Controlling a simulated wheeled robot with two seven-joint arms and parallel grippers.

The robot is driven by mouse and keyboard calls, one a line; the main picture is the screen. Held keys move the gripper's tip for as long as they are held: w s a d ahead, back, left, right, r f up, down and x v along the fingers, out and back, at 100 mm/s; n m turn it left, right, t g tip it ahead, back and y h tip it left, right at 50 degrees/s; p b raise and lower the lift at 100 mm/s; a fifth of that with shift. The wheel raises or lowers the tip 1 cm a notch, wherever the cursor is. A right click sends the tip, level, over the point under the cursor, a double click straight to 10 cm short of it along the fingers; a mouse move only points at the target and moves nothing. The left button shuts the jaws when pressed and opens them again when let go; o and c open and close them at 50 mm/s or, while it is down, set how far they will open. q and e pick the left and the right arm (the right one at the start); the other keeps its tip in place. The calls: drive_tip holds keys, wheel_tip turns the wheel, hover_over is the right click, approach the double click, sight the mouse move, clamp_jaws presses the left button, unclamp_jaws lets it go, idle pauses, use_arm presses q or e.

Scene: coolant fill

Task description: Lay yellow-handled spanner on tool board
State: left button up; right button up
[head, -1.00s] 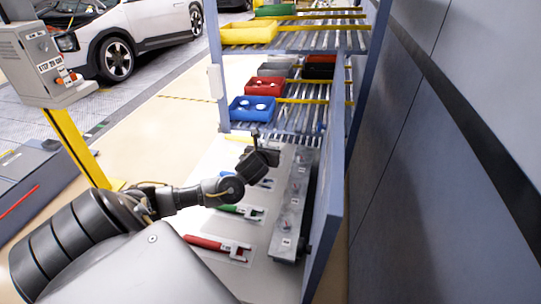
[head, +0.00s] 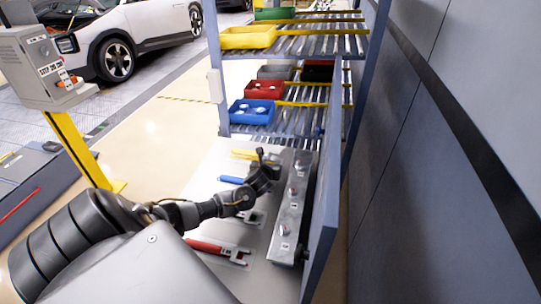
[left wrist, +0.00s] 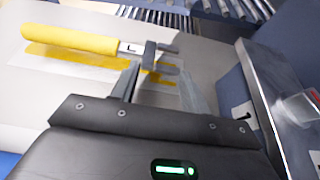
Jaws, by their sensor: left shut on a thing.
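The yellow-handled spanner (left wrist: 72,39) lies across the upper left of the left wrist view, with a steel shaft marked L and an open-jaw head. It also shows in the head view (head: 243,152). A yellow outline (left wrist: 60,57) on the pale tool board (left wrist: 25,84) lies just below it, roughly parallel; the gap is hard to judge. My left gripper (head: 266,162) is shut on the spanner near its head, over the board (head: 205,205). Its fingers also show in the left wrist view (left wrist: 156,68). My right gripper is not seen.
A blue-handled spanner (head: 231,180) and a red-handled spanner (head: 206,245) lie on the board. A metal block (head: 290,222) runs along its right side, beside a blue-grey panel (head: 323,225). A rack with a blue bin (head: 250,112) stands behind.

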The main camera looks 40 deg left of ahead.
use_arm(q)
drive_tip(key=shift+f+b, duration=0.3)
drive_tip(key=shift+f, duration=0.3)
drive_tip(key=o, duration=1.1)
drive_tip(key=shift+s+d+f, duration=0.1)
drive_tip(key=shift+c, duration=0.2)
drive_tip(key=shift+r, duration=0.2)
drive_tip(key=shift+r+p, duration=0.4)
drive_tip(key=shift+r, duration=0.15)
drive_tip(key=b+v, duration=0.1)
drive_tip(key=v, duration=1)
drive_tip(key=shift+s+d+r, duration=0.15)
drive_tip(key=shift+s+d, duration=0.05)
drive_tip(key=shift+s, duration=0.15)
